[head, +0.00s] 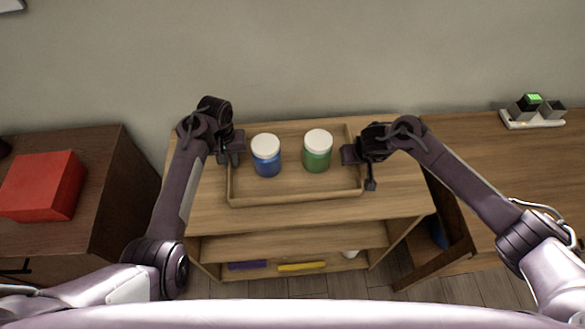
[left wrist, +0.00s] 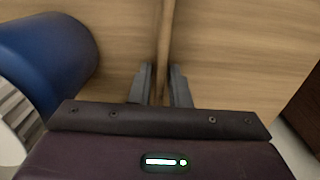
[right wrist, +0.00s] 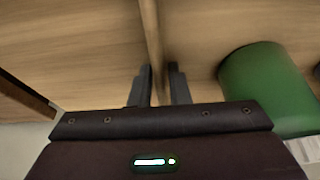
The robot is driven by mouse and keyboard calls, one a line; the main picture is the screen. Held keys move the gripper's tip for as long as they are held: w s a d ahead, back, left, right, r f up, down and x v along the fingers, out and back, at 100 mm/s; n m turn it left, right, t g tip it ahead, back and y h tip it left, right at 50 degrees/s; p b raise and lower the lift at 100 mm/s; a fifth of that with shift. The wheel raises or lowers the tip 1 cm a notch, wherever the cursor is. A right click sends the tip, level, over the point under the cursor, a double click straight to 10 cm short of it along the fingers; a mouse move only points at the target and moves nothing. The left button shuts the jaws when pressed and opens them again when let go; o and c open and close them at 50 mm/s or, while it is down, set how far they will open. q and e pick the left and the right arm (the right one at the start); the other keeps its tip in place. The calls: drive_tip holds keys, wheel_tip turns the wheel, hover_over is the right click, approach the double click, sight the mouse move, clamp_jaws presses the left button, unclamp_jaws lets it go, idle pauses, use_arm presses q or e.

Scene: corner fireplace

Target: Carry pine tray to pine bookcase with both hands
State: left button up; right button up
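The pine tray (head: 296,199) is a shallow wooden tray, level over the top of the pine bookcase (head: 390,205). I cannot tell whether it rests there or hangs just above. A blue jar (head: 266,160) and a green jar (head: 317,155), both with white lids, stand upright in it. My left gripper (head: 233,149) is shut on the tray's left wall; in the left wrist view the fingers (left wrist: 160,85) flank that wall closely. My right gripper (head: 351,154) is shut on the right wall, its fingers (right wrist: 158,85) on either side of it.
A dark brown cabinet with a red box (head: 42,186) stands left. A wooden desk (head: 475,150) on the right holds a small white stand (head: 532,118) with dark blocks. The wall is close behind. Lower bookcase shelves hold a purple item (head: 247,265) and a yellow item (head: 301,266).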

use_arm(q)
drive_tip(key=shift+o, duration=1.1)
drive_tip(key=shift+r, duration=0.15)
use_arm(e)
drive_tip(key=shift+o, duration=1.1)
drive_tip(key=shift+r, duration=0.15)
use_arm(q)
wheel_tip(320, 180, up, 7)
drive_tip(key=shift+r, duration=0.2)
use_arm(e)
drive_tip(key=shift+s+r, duration=0.1)
drive_tip(key=shift+r, duration=0.05)
drive_tip(key=v, duration=1.1)
drive_tip(key=shift+s+r, duration=0.2)
drive_tip(key=shift+r, duration=0.05)
